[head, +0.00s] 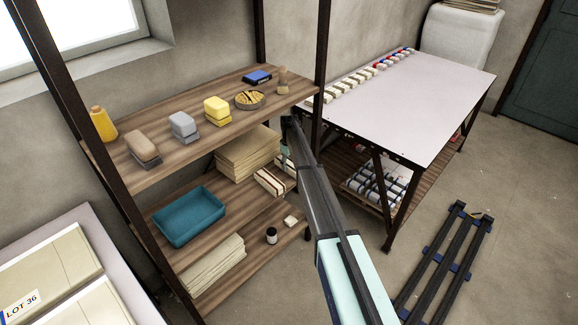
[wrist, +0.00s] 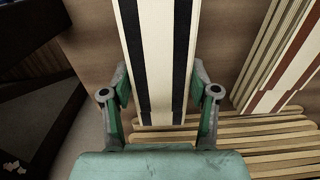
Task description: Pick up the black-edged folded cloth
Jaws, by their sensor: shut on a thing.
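The black-edged folded cloth (wrist: 158,55) is cream with a black stripe along each side. In the wrist view it lies lengthwise between the two fingers of my gripper (wrist: 160,88), which is shut on it from both sides. In the head view my gripper (head: 286,150) is at the right end of the shelf unit, between the upper and middle boards. My arm partly hides that spot, so the held cloth is hard to make out there.
A brown-edged folded cloth (wrist: 288,62) lies close on the right in the wrist view. A cream stack (head: 247,153) and a teal tray (head: 188,217) share the middle shelf (head: 222,222). A shelf post (head: 322,65) stands close beside my arm.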

